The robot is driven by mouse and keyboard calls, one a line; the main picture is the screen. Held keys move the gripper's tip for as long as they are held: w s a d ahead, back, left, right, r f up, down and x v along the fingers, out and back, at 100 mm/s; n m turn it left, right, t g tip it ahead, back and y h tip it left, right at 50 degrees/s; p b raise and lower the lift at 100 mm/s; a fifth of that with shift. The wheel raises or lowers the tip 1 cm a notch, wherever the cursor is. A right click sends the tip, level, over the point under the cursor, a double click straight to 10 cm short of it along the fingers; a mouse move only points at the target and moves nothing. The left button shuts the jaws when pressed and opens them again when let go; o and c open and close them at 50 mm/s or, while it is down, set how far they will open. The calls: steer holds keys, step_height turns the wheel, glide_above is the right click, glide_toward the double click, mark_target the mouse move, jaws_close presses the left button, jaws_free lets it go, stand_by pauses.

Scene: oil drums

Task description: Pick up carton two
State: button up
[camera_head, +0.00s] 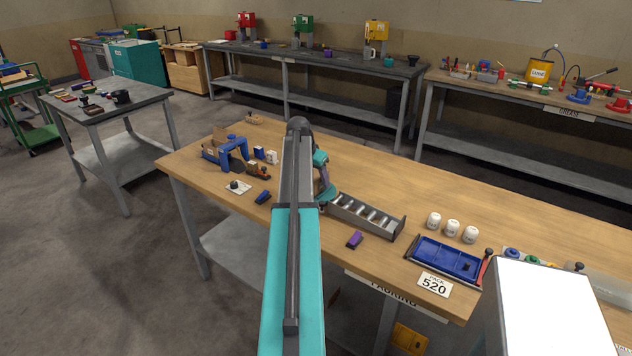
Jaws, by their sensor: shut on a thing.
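My arm rises through the middle of the picture and bends down at its far end over the wooden packing bench (400,188). My gripper (323,201) is low at the left end of the grey roller tray (368,217), partly hidden by my own arm. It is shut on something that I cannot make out. Small blue-and-white cartons (259,153) and (271,157) stand left of my arm. I cannot read which carton is number two.
A blue tape dispenser (235,151) stands at the bench's left. A purple block (355,240) lies in front of the roller tray. Bare wood lies behind the tray.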

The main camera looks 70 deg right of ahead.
steer(key=shift+r+b, duration=0.45)
steer(key=shift+r, duration=0.8)
steer(key=shift+a+r, duration=0.15)
steer(key=shift+r, duration=0.05)
steer(key=s+a+b, duration=0.1)
steer(key=s+a, duration=0.1)
steer(key=a, duration=0.2)
steer(key=s+a+b, duration=0.1)
steer(key=s+a, duration=0.1)
steer(key=a, duration=0.2)
steer(key=s+a+r+b, duration=0.1)
steer(key=s+a, duration=0.1)
steer(key=a, duration=0.2)
steer(key=shift+s, duration=0.15)
steer(key=shift+s+a+r, duration=0.15)
steer(key=shift+s+a, duration=0.1)
steer(key=shift+a, duration=0.25)
steer(key=shift+s+a+r, duration=0.1)
steer(key=shift+s+a, duration=0.15)
steer(key=shift+a, duration=0.2)
